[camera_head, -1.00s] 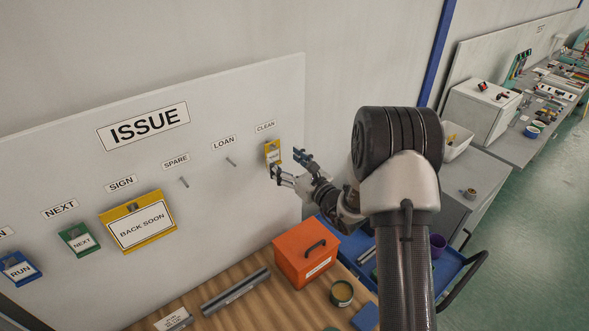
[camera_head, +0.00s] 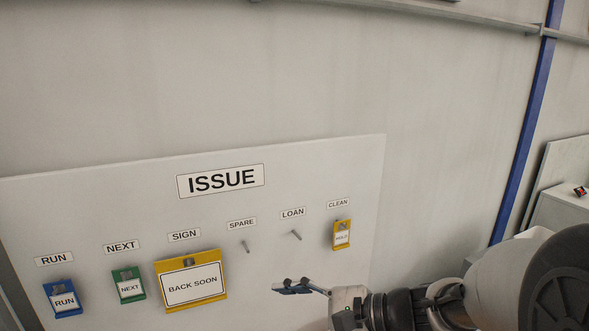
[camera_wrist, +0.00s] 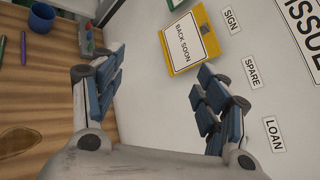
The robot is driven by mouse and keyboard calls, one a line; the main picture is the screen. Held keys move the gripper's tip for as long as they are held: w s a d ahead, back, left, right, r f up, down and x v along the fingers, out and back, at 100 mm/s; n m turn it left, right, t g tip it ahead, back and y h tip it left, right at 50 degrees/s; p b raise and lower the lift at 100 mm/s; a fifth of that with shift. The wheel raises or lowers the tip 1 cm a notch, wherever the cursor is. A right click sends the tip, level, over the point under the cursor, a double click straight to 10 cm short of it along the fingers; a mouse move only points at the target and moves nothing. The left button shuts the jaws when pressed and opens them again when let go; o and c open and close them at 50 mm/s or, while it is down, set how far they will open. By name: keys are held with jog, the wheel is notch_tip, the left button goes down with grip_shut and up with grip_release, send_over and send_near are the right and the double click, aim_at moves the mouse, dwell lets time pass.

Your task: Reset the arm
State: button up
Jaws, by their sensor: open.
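My gripper (camera_head: 292,287) is at the bottom right in the head view, in front of the white ISSUE board (camera_head: 345,170). In the wrist view my gripper (camera_wrist: 158,95) has its blue-padded fingers spread wide with nothing between them. The yellow BACK SOON sign (camera_head: 192,282) hangs under SIGN; it also shows in the wrist view (camera_wrist: 190,40). A small yellow tag (camera_head: 342,235) hangs under CLEAN, apart from my gripper.
The blue RUN tag (camera_head: 62,299) and green NEXT tag (camera_head: 129,286) hang at the left. The SPARE peg (camera_head: 245,247) and LOAN peg (camera_head: 295,235) are bare. A wooden bench top (camera_wrist: 40,90) with a blue cup (camera_wrist: 41,17) lies at the wrist view's left.

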jog(key=s+f+n+g+h+b, duration=0.35)
jog(key=s+f+n, duration=0.25)
jog(key=s, duration=0.4)
jog(key=s+d+f+n+t+h+b, duration=0.2)
jog(key=s+d+f+n+h+b, duration=0.2)
jog(key=d, duration=0.3)
jog(key=s+d+f+n+t+h+b, duration=0.1)
jog(key=s+d+f+n+h+b, duration=0.3)
jog(key=d, duration=0.4)
jog(key=shift+s+d+n+t+h+b, duration=0.15)
jog(key=shift+s+n+t+h+b, duration=0.2)
jog(key=shift+s+h, duration=0.35)
jog(key=shift+w, duration=0.15)
